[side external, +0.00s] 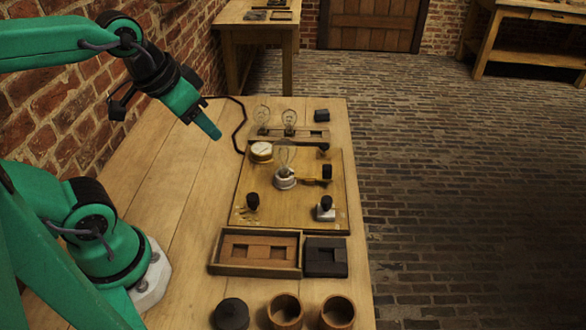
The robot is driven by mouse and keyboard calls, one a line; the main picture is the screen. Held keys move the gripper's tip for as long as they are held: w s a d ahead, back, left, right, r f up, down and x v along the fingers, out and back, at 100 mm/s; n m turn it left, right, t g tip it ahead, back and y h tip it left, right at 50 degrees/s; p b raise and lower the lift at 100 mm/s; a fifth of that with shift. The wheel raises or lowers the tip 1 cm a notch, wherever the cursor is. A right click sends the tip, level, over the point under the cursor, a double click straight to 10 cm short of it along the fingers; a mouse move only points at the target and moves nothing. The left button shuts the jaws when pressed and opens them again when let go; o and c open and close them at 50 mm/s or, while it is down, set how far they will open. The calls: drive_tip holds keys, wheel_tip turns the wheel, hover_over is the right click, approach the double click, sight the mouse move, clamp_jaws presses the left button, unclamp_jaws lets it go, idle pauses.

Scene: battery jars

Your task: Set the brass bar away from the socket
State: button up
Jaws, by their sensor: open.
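A white lamp socket (285,182) with a clear glass bulb (285,155) upright in it stands mid-board on the wooden board (300,212). A short brass-coloured bar (311,182) lies just right of the socket, close to a black knob (327,171). I cannot tell whether the bar touches the socket. My gripper (208,125) is open and empty. It is in the air to the upper left of the board, well apart from the bar and socket.
A round white-faced gauge (261,151), black terminals (252,202) and a black cable (240,125) sit on or near the board. Spare bulbs (289,120) stand behind. A wooden tray (214,254), dark block (325,257) and brown jars (285,310) are in front.

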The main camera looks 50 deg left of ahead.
drive_tip(key=w+d+m+g, duration=0.1)
drive_tip(key=w+m, duration=0.1)
drive_tip(key=w, duration=0.4)
drive_tip(key=m+g, duration=0.4)
drive_tip(key=m, duration=0.2)
approach(328, 167)
drive_tip(key=shift+s+a+f, duration=0.15)
drive_tip(key=shift+a+f, duration=0.05)
drive_tip(key=shift+f, duration=0.05)
drive_tip(key=shift+w+d+f+m, duration=0.15)
drive_tip(key=shift+w+f+m, duration=0.15)
drive_tip(key=shift+f, duration=0.2)
drive_tip(key=shift+f, duration=3.85)
drive_tip(key=shift+c, duration=0.2)
